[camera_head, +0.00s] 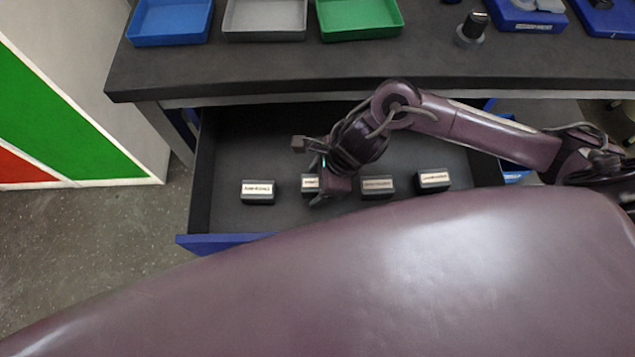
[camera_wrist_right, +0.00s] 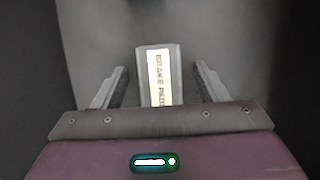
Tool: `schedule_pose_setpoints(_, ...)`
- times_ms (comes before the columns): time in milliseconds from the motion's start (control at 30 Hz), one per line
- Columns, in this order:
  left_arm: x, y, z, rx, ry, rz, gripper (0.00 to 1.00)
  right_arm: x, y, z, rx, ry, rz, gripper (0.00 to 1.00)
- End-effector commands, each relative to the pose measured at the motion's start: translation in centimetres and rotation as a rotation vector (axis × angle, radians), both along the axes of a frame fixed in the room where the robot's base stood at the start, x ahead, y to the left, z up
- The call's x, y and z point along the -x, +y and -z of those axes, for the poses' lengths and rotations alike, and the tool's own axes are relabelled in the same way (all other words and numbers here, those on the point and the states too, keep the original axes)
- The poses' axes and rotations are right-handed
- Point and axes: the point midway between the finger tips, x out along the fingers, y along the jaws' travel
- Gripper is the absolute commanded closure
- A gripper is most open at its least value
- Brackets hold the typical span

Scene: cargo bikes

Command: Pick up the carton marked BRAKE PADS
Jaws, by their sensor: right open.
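The carton marked BRAKE PADS (camera_wrist_right: 170,60) shows in the right wrist view as a small grey box with a pale label. It lies between the two fingers of my right gripper (camera_wrist_right: 160,84), which are open with a gap on each side of it. In the head view my right gripper (camera_head: 322,190) is down in the open drawer, over a carton (camera_head: 309,181) that it partly hides. I cannot tell from these views how far the fingertips reach down beside the carton. My left gripper is not in view.
The open drawer (camera_head: 240,140) also holds a carton on the left (camera_head: 258,193) and two on the right (camera_head: 377,187), (camera_head: 433,181). The worktop (camera_head: 300,62) overhangs behind, with blue (camera_head: 170,22), grey (camera_head: 264,18) and green (camera_head: 358,18) trays.

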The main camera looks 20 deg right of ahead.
Motion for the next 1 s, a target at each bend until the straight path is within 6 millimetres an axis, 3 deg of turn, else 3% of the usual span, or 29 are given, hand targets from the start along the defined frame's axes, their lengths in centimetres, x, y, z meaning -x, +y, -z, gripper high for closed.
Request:
schedule_pose_setpoints(267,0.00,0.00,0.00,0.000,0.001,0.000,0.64,-0.06,0.09,0.27,0.000,-0.001,0.000,0.35)
schedule_pose_setpoints(633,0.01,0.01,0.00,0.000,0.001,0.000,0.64,-0.07,0.08,0.24,0.000,-0.001,0.000,0.83)
schedule_pose_setpoints(1000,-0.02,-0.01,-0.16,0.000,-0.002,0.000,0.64,-0.13,0.10,-0.48,-0.001,-0.003,-0.001,0.83)
